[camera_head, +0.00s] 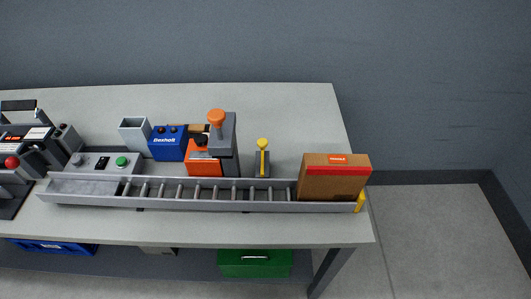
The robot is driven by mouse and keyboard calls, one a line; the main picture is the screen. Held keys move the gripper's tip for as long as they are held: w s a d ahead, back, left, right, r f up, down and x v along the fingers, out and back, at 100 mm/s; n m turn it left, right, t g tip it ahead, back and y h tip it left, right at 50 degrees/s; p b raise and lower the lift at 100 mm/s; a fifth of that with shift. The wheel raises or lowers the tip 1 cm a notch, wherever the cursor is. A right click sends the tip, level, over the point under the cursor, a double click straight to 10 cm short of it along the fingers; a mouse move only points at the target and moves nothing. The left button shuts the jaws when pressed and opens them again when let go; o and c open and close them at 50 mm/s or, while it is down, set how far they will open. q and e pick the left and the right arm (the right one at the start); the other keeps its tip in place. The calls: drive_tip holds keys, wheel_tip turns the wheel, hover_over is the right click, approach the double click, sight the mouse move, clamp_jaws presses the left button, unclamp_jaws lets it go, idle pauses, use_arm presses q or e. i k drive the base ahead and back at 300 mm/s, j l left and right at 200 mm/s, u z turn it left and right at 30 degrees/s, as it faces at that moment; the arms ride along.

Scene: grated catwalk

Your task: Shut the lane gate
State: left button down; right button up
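A long grey roller lane (215,206) runs across the front of the table. A brown carton (332,183) with a red band stands at its right end. A small yellow piece (360,202) sits at the lane's right end, next to the carton. A grey post with a yellow-topped lever (263,158) stands upright just behind the lane, left of the carton. I cannot tell for certain which yellow part belongs to the lane gate, or its position. Neither of my grippers is in view.
A dark machine (22,150) is at far left. The table's back right is clear.

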sight(262, 143)
drive_tip(key=k+z, duration=0.15)
drive_tip(key=z, duration=0.2)
drive_tip(key=k+z, duration=0.15)
drive_tip(key=z, duration=0.2)
drive_tip(key=k+l+z, duration=0.1)
drive_tip(key=z, duration=0.25)
